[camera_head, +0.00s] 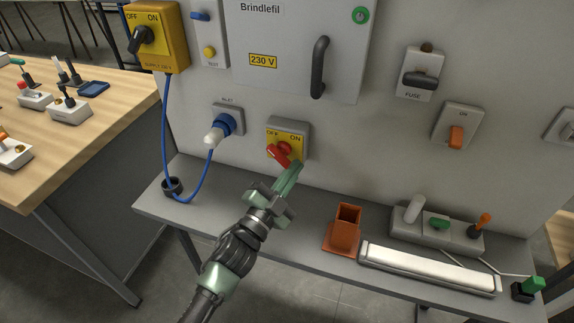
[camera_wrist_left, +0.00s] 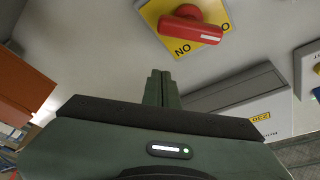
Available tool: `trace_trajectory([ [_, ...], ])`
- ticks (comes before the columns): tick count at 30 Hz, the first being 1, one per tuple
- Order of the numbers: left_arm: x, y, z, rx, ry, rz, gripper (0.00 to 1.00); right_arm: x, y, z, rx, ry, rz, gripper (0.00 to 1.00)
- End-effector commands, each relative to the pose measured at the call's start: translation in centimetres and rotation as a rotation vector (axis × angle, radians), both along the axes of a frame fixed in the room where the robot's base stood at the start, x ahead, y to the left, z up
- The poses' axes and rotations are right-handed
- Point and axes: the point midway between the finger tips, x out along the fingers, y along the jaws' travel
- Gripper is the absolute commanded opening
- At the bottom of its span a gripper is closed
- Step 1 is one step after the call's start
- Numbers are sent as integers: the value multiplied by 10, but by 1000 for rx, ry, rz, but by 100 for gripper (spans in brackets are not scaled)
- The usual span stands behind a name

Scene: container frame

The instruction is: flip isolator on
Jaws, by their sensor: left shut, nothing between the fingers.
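The isolator is a grey box with a yellow plate (camera_head: 300,149) marked OFF and ON, low on the wall panel. Its red rotary handle (camera_head: 276,154) lies slanted, and its white-marked end is on the OFF side. The handle also shows in the wrist view (camera_wrist_left: 190,26), upside down, with ON at the left. My left gripper (camera_head: 293,170) is shut and empty just below the isolator, by the ON side in the head view. In the wrist view its closed fingertips (camera_wrist_left: 161,74) are apart from the handle. My right gripper is in neither view.
A yellow supply box (camera_head: 175,38) with a black handle hangs upper left. A blue inlet plug (camera_head: 222,127) and cable are left of the isolator. The shelf (camera_head: 190,180) below holds an orange holder (camera_head: 343,235), a white tube (camera_head: 430,265) and a switch block. A wooden bench (camera_head: 105,125) stands left.

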Motion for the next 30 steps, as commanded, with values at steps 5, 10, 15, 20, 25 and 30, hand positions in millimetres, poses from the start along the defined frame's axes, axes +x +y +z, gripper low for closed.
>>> trace_trajectory([
  [5,24,-7,-1,2,5,3,0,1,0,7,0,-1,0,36],
  [10,28,8,-16,0,2,1,0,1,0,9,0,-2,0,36],
  [15,29,13,-23,1,1,-1,0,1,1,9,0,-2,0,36],
  [20,29,14,-23,0,0,0,0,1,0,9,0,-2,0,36],
  [25,29,14,-23,1,-1,0,0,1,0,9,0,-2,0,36],
  [30,29,21,-23,21,-5,0,0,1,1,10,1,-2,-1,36],
])
